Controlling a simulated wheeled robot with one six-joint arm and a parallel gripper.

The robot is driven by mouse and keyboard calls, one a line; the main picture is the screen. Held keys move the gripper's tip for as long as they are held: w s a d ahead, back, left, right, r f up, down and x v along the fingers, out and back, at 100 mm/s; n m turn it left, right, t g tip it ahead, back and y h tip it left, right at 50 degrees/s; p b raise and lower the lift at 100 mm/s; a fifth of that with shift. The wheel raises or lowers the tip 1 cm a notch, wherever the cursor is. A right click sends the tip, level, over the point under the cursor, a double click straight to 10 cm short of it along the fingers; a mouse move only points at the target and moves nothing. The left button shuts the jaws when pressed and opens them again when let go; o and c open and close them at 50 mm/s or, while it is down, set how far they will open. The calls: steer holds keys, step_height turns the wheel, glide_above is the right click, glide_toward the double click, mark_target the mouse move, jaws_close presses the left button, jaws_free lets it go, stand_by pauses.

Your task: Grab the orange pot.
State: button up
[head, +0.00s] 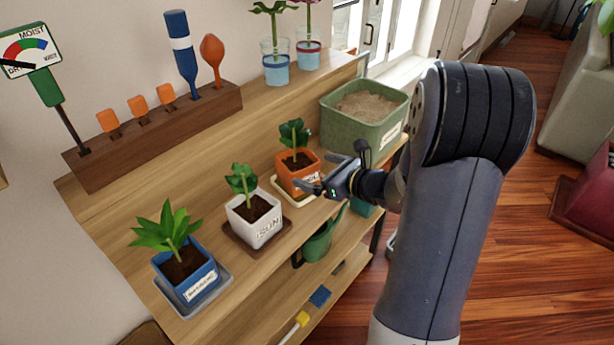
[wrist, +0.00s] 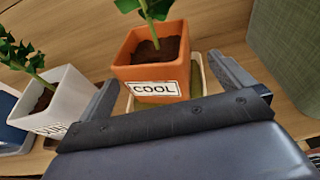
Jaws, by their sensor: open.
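The orange pot (head: 298,172) holds a small green plant and stands on a pale saucer (head: 291,198) on the wooden shelf, between the white pot and the green bin. In the wrist view the orange pot (wrist: 150,65) shows a label reading COOL. My gripper (head: 318,185) is at the front of the pot. In the wrist view my gripper (wrist: 168,85) is open, with one finger on each side of the pot's lower front. I see no finger pressed against the pot. The far side of the pot is hidden.
A white pot (head: 256,225) stands close left of the orange pot, with a blue pot (head: 190,280) farther left. A green bin (head: 360,132) of soil is on the right. A wooden tool block (head: 155,135) stands behind. A green watering can (head: 318,243) is below the shelf edge.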

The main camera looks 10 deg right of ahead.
mark_target(298, 168)
steer(key=x, duration=0.4)
steer(key=shift+d, duration=0.1)
steer(key=shift+s, duration=0.2)
steer(key=c, duration=1.7)
steer(key=shift+r, duration=0.1)
